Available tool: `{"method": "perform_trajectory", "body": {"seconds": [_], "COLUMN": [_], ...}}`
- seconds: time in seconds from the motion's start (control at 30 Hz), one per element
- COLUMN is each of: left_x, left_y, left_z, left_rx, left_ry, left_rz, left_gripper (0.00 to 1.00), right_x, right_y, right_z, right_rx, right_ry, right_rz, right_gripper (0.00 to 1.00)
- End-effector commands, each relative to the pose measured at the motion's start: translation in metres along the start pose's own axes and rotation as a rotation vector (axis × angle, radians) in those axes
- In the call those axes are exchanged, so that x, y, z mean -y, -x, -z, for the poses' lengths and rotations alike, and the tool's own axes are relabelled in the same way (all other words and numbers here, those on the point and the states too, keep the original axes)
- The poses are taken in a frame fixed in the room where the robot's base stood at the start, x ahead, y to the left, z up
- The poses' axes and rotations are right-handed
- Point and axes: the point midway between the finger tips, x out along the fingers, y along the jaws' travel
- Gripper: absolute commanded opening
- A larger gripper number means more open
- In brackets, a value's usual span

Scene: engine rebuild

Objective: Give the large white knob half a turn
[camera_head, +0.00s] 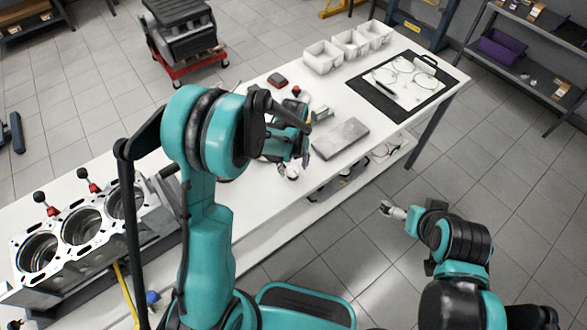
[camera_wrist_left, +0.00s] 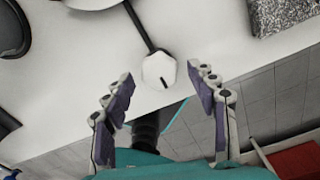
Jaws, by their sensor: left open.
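The large white knob (camera_wrist_left: 159,70) shows in the left wrist view at the table's edge, with a short dark mark on its face and a dark rod running up from it. My left gripper (camera_wrist_left: 164,96) is open, its two purple-padded fingers on either side of and short of the knob, not touching it. In the head view the left gripper (camera_head: 298,158) hangs over the front edge of the white table, and my arm hides much of this spot. A small white shape, probably the knob (camera_head: 291,171), shows just below it. My right gripper (camera_head: 388,209) is over the floor, away from the table.
The table (camera_head: 250,215) also bears an engine block (camera_head: 82,228) at left, a grey slab (camera_head: 341,138), a black board (camera_head: 440,88) with white paper, and white bins (camera_head: 322,57). A shelf (camera_head: 525,65) stands at right. Floor right of the table is clear.

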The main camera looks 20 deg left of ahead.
Motion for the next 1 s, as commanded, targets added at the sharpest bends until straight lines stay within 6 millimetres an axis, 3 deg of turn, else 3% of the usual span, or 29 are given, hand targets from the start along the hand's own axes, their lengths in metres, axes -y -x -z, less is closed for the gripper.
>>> {"method": "perform_trajectory", "body": {"seconds": [0.33, 0.5, 0.53, 1.0], "left_x": [-0.0001, -0.0001, -0.0001, 0.0002], "left_y": [-0.0048, -0.0047, -0.0047, -0.0051], "left_z": [0.0000, 0.0000, 0.0000, 0.0000], "left_rx": [0.000, 0.000, 0.000, 0.000], "left_ry": [0.001, 0.001, 0.001, 0.089], "left_rz": [0.000, 0.000, 0.000, 0.000], "left_gripper": [0.55, 0.10, 0.08, 0.08], "right_x": [0.0000, 0.0000, 0.0000, 0.0000], "right_y": [-0.0009, -0.0009, -0.0009, -0.0036], "right_z": [-0.0006, -0.0006, -0.0006, -0.0025], "right_rx": [0.000, 0.000, 0.000, 0.000], "right_ry": [0.000, 0.000, 0.000, 0.000], "right_rz": [0.000, 0.000, 0.000, 0.000], "right_gripper": [1.00, 1.00, 1.00, 1.00]}}
